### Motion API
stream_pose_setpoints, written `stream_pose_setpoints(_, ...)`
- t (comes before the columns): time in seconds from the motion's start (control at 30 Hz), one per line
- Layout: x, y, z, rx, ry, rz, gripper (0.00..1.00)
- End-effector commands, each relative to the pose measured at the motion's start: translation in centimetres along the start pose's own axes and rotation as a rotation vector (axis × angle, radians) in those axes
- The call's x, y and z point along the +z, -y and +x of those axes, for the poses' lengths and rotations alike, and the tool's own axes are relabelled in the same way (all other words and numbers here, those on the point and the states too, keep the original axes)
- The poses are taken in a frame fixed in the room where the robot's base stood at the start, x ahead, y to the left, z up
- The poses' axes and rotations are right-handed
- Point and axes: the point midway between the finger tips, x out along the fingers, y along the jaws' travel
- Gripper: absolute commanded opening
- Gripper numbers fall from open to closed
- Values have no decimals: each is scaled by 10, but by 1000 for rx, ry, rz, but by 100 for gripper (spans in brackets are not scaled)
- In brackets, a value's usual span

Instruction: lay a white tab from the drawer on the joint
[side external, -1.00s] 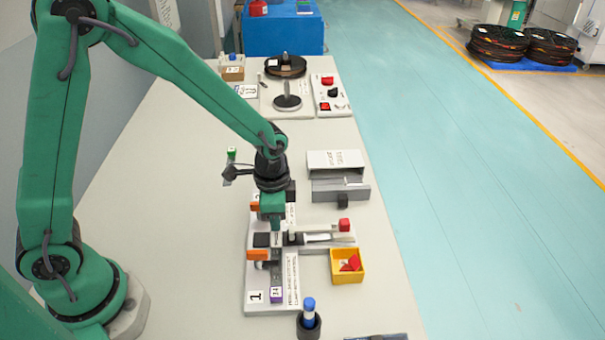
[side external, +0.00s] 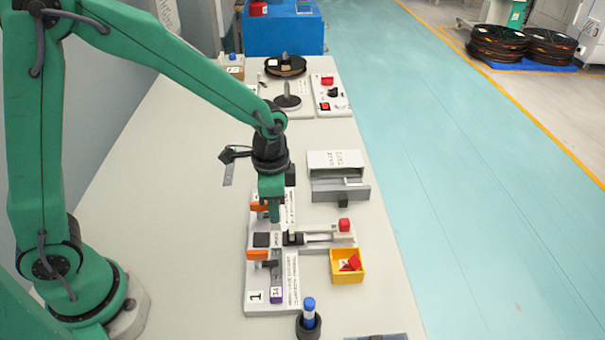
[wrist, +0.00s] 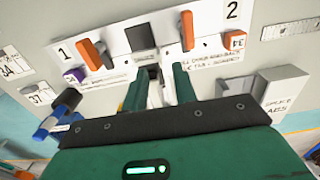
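My gripper (side external: 276,218) is over the middle of the splice station (side external: 257,296), close above the joint area; exact clearance is unclear. In the wrist view, the two green fingertips (wrist: 159,68) stand apart, with a pale rail visible between them and no tab I can make out. The joint itself is mostly hidden by the fingers. A black square pad (side external: 262,240) lies beside it, with an orange lever on either side. The grey drawer (side external: 325,193), with a dark knob, sticks out from its white-topped housing (side external: 335,158). A small white piece seems to show at the drawer.
A yellow bin (side external: 347,278) holding red and white pieces stands to the right of the station. A blue-topped pen (side external: 309,306) stands in a black cup at the front. Reels (side external: 286,67) are at the back.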

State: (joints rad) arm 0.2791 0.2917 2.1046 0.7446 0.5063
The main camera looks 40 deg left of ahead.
Motion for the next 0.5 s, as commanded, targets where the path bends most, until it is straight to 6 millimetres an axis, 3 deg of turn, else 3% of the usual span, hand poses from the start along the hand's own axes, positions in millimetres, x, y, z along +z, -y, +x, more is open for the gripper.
stream_pose_setpoints(0.23, 0, 0, -28, -1, -2, 0, 28)
stream_pose_setpoints(0.5, 0, 0, -36, 0, 1, 0, 28)
